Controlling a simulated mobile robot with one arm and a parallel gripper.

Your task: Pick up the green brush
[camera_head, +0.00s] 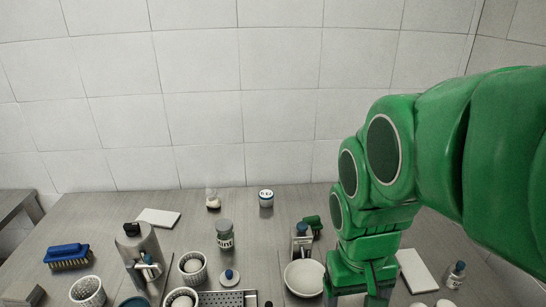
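A small green object (314,222), which looks like the green brush, lies on the table just left of my green arm. It is partly hidden behind a grey dispenser bottle with a blue top (301,243), and its bristles are not clear. My gripper (358,299) points down at the bottom edge, right of the white bowl and nearer to the camera than the green object. Its fingertips are cut off by the frame, so its opening and any contents cannot be seen.
A white bowl (304,279) sits left of my gripper. A blue brush (68,257), a metal dispenser (138,252), perforated baskets (192,267), a perforated tray (228,298) and jars (224,238) crowd the table (85,225). A white slab (417,271) and small bottle (456,275) stand right.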

